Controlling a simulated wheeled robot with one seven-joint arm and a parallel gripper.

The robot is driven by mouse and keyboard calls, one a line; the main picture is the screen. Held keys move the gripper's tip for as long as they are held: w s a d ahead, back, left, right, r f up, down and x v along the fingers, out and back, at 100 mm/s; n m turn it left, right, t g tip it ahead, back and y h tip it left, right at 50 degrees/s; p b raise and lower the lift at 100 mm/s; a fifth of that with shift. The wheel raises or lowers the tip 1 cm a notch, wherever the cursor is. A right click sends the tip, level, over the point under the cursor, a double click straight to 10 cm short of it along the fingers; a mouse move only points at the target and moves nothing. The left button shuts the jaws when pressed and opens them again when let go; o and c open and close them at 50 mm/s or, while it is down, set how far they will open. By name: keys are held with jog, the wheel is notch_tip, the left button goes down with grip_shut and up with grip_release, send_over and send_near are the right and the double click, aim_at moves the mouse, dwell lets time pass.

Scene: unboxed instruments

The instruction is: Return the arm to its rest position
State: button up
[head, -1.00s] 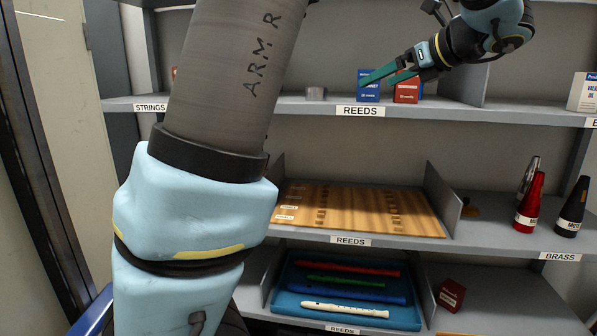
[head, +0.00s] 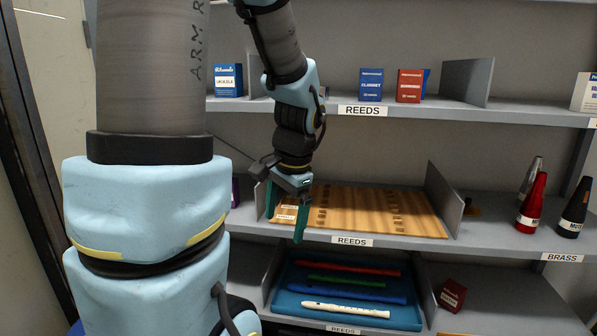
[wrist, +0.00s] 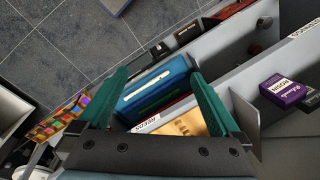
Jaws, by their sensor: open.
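My gripper (head: 286,213) hangs pointing down in front of the left part of the middle reeds shelf in the head view. Its two green fingers are spread apart with nothing between them. In the wrist view my gripper (wrist: 157,105) is also open and empty, with shelf parts visible beyond the fingers. My arm (head: 295,105) comes down from the top of the head view, bent at the joints above the gripper.
The shelf unit holds a wooden board (head: 365,208), a blue tray (head: 395,318) of recorders, a blue box (head: 371,85), a red box (head: 409,86) and mutes (head: 533,204). A purple box (wrist: 283,92) shows in the wrist view.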

jog(key=s+a+f+n+h, duration=0.1)
jog(key=s+a+f+n, duration=0.2)
jog(key=n, duration=0.5)
jog(key=shift+s+a+f+h, duration=0.3)
jog(key=shift+s+a+h, duration=0.1)
jog(key=shift+s, duration=0.25)
